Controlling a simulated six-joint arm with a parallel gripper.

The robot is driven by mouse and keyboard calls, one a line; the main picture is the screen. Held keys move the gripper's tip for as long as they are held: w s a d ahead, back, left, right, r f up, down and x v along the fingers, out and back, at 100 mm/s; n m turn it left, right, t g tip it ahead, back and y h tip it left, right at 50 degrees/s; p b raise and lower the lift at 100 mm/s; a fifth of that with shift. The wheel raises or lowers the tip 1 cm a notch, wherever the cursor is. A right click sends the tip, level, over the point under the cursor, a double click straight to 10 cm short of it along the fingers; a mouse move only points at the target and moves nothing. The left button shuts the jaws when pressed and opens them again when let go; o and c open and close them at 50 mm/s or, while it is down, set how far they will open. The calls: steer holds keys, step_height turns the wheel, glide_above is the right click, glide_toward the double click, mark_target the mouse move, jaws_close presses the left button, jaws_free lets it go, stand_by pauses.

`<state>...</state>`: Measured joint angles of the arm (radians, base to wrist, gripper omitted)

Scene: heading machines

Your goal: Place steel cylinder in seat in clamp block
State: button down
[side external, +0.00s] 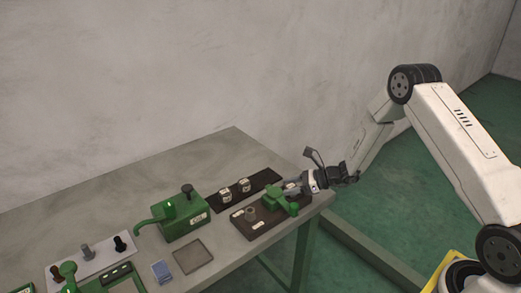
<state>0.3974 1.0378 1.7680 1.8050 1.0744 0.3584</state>
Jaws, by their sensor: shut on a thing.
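My gripper (289,187) is low over the right end of the table, reaching in from the right. It is shut on a small grey piece that looks like the steel cylinder; at this size its outline is mostly lost against the fingers. A green clamp (277,200) with a rounded handle end sits on a dark plate (262,229), directly in front of my fingertips. The clamp hides whatever is just behind it, and I cannot tell if the held piece touches it. A small grey round piece (251,213) stands on the same plate, left of the clamp.
A dark strip (265,179) with two small pale labelled pieces lies behind the plate. A green machine (184,217) with a lever stands to the left. A flat grey square tray (193,256) and a blue card (162,272) lie in front. The table's back left is clear.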

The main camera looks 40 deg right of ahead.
steer(key=shift+c, duration=0.5)
jaws_free()
steer(key=shift+s+d+r, duration=0.1)
steer(key=shift+r, duration=0.05)
steer(key=v, duration=1.1)
steer(key=shift+s+d, duration=0.3)
steer(key=shift+a, duration=0.1)
